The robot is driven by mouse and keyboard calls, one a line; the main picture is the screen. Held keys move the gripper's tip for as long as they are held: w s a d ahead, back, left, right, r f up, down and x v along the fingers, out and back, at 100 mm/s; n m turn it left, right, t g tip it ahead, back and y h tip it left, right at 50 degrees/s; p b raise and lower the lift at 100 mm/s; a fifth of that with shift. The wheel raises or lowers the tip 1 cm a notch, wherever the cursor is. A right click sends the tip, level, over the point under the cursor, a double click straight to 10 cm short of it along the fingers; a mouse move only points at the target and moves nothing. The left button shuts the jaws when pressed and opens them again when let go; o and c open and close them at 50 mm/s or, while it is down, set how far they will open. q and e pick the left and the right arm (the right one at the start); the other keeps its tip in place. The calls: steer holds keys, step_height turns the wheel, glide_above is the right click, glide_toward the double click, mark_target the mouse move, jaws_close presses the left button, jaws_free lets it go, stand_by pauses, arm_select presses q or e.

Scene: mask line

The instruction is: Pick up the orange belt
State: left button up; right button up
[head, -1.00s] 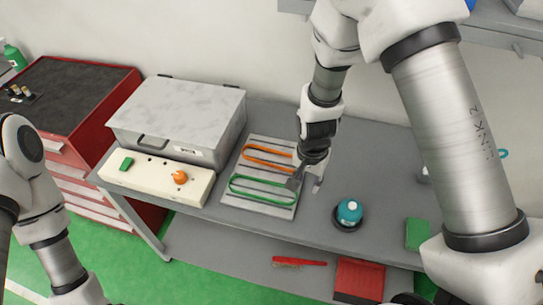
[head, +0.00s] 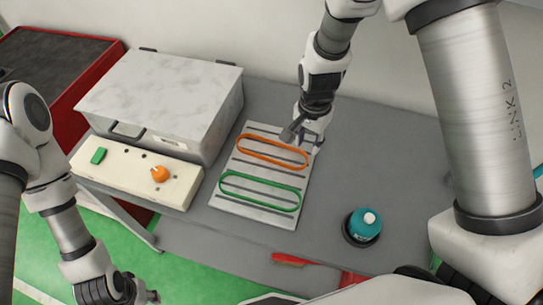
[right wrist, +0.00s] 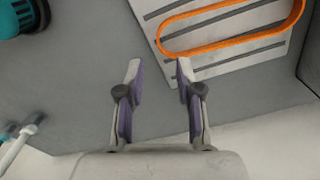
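The orange belt (head: 272,138) is a long closed loop lying on a light grey slotted board (head: 234,208) on the workbench. In the right wrist view the orange belt (right wrist: 226,42) lies beyond the fingertips, toward the upper right. My right gripper (head: 303,140) is above the bench at the belt's right end. In the right wrist view my right gripper (right wrist: 159,70) is open, with nothing between its fingers and a gap to the belt. My left gripper (head: 148,297) is low at the bottom left, away from the bench top; its fingers are too unclear to read.
A green belt (head: 259,206) lies on the same board, nearer me. A pale box with a marbled lid (head: 165,85) and a control panel with an orange knob (head: 160,174) stand left. The bench between board and bottle is clear.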

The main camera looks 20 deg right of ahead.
mark_target(305, 164)
step_height(305, 164, down, 8)
steer(key=shift+s+f+p, duration=0.15)
steer(key=shift+f+p, duration=0.05)
steer(key=shift+p, duration=1)
steer(key=shift+d+f, duration=0.1)
steer(key=shift+f, duration=0.15)
arm_select(q)
steer(key=shift+w+r, duration=0.15)
steer(key=shift+r, duration=0.5)
arm_select(e)
steer(key=shift+r, duration=0.1)
jaws_close()
